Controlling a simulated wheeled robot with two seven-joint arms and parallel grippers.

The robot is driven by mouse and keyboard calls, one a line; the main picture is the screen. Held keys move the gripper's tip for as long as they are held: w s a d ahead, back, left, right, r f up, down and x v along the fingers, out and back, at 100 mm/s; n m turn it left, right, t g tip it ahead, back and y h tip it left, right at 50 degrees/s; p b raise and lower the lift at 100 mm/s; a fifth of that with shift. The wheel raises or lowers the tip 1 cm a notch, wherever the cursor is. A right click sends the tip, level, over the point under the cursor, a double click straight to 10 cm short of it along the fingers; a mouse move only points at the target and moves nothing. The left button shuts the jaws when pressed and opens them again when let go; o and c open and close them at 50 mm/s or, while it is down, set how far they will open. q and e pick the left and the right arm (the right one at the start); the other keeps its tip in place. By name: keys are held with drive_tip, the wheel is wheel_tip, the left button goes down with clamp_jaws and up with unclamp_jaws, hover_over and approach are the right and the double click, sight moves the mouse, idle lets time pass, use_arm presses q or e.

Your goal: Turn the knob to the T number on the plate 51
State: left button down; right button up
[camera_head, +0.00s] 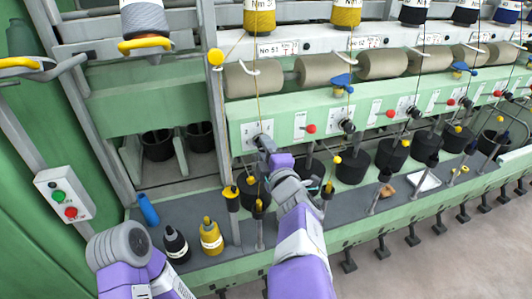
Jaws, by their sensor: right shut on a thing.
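The white knob plate (249,130) is on the green front panel, below the spool label "No 51" (277,48). Its printed digits are too small to read surely. My right gripper (263,144) is shut on the dark knob at this plate's lower right. The knob is mostly hidden by the fingers, so I cannot tell where it points. My left arm shows at the lower left, but its gripper is not in view.
More plates, red buttons and a black knob (347,126) run along the panel to the right. Yellow-topped posts (232,195) stand close below my right gripper. A yellow bottle (210,238), a black bottle (175,244) and a blue tube (148,208) stand on the grey shelf.

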drive_tip(key=shift+n+b, duration=1.7)
drive_tip(key=shift+n, duration=2.1)
drive_tip(key=o, duration=1)
